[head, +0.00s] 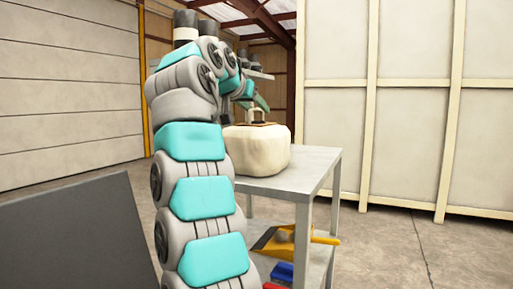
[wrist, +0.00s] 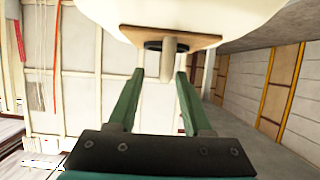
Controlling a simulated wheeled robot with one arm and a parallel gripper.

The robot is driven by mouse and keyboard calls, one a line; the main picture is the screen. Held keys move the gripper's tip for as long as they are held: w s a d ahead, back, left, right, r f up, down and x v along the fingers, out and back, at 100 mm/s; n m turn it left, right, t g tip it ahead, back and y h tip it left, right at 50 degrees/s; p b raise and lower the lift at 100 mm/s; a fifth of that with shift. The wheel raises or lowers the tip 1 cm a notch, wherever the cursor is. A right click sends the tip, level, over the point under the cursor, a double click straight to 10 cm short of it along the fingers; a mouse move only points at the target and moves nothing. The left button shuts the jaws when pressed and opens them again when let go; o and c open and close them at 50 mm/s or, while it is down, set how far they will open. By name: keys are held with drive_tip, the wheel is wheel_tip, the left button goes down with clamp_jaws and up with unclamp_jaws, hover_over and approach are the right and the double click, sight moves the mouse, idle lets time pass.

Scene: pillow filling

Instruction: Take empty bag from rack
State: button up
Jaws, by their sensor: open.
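A cream, rounded, bag-like object (head: 258,149) sits on a grey table (head: 290,170). On its top is a brown plate with a handle (head: 257,116). In the wrist view the cream object (wrist: 215,12) is at the top edge, with the brown plate (wrist: 200,40) and a short pale handle (wrist: 167,68) pointing toward my gripper. My gripper (wrist: 160,72) is open, its green fingers on either side of the handle with gaps showing. In the head view my arm hides part of the gripper. I see no clearly flat, empty bag and cannot tell which thing is the rack.
The table's lower shelf holds a yellow dustpan (head: 275,243) and red and blue items (head: 282,271). A shelf with dark containers (head: 250,62) stands behind my arm. A dark grey panel (head: 80,240) is at lower left. Floor is clear at right, before a cream panelled wall (head: 410,100).

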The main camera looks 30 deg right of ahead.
sight(260, 112)
drive_tip(key=x, duration=0.4)
drive_tip(key=shift+w+d+f+p, duration=0.1)
drive_tip(key=shift+w+f+p, duration=0.15)
drive_tip(key=shift+p, duration=0.1)
drive_tip(key=shift+c, duration=0.2)
clamp_jaws()
idle(0.9)
